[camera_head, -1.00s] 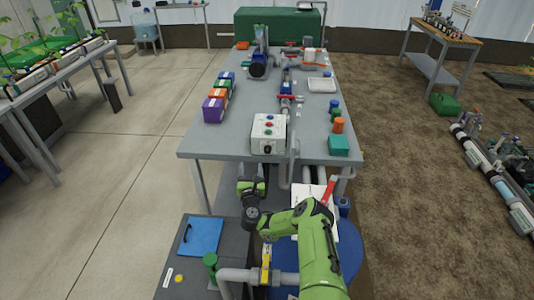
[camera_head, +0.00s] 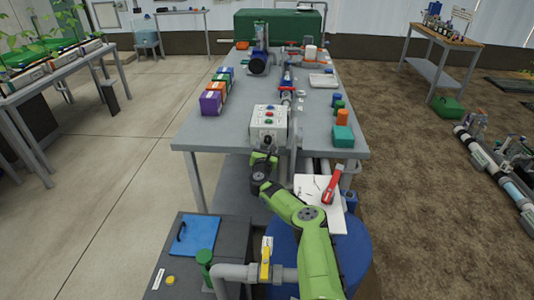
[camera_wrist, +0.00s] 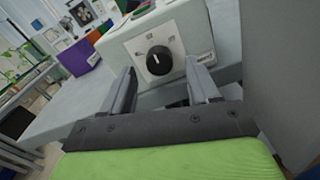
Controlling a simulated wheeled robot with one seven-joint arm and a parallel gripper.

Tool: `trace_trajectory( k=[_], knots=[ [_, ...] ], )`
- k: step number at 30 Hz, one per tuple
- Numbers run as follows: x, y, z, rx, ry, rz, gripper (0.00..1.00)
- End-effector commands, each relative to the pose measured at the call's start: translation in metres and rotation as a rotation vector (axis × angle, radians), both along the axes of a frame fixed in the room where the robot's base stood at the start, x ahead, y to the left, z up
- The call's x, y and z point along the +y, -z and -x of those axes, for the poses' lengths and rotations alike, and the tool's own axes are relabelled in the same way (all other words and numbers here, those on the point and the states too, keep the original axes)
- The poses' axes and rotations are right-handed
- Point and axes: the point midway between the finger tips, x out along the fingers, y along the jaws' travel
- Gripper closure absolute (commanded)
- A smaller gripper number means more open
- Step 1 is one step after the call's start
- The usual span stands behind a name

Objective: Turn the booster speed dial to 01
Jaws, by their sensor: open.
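The booster speed dial is a black round knob (camera_wrist: 158,60) with a white pointer line, on a pale plate on the front of a white control box (camera_head: 269,122). In the wrist view the pointer aims roughly up in the picture; the small marks around it are too blurred to read. My gripper (camera_wrist: 160,88) is open, its two fingers on either side of the dial in the picture, with a gap to the knob. In the head view the gripper is at the front of the box, partly hidden by my own wrist. The box top carries several coloured buttons.
The grey table (camera_head: 215,133) holds purple, orange and green boxes at left, with a purple box (camera_head: 211,102) nearest. A teal block (camera_head: 343,135) and small coloured containers stand at right. Grey pipe with a yellow valve handle (camera_head: 266,257) and a blue drum (camera_head: 345,245) lie below.

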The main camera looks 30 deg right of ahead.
Motion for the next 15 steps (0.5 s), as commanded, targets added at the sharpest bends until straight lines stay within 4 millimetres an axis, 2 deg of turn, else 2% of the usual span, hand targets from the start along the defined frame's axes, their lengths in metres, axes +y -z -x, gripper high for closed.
trace_trajectory(
  k=[1, 6, 15],
  knots=[
    [-0.003, 0.006, -0.005, -0.003, 0.000, 0.006, 0.40],
    [-0.011, 0.004, -0.015, -0.002, -0.002, 0.008, 0.40],
    [-0.015, 0.000, -0.020, 0.000, -0.002, 0.002, 0.40]
  ],
)
